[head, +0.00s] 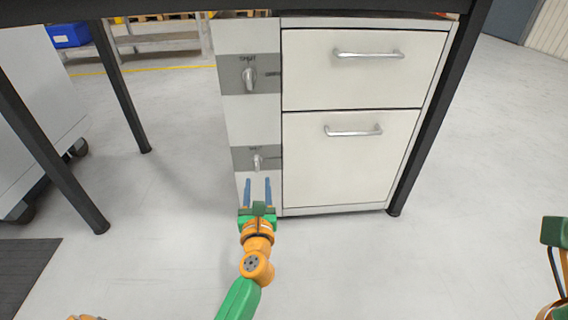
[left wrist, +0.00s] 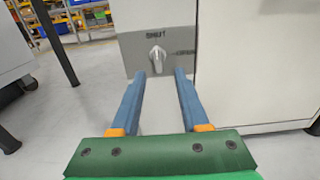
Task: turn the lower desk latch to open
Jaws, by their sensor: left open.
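The lower latch (head: 257,162) is a small silver knob on a grey plate on the narrow panel left of the drawers. It also shows in the left wrist view (left wrist: 157,58), under the word SHUT, with its handle pointing roughly downward. My left gripper (head: 257,181) is open and empty, its two blue fingers pointing at the panel just below the latch in the head view. In the left wrist view the latch lies beyond and between the fingertips, apart from them. A part of my right arm (head: 554,232) shows at the right edge; its fingers are not clearly seen.
The upper latch (head: 249,78) sits higher on the same panel. The white drawers have silver handles on the upper drawer (head: 368,54) and lower drawer (head: 353,131). Black desk legs (head: 45,150) stand either side. Open floor (head: 165,220) lies in front of the desk.

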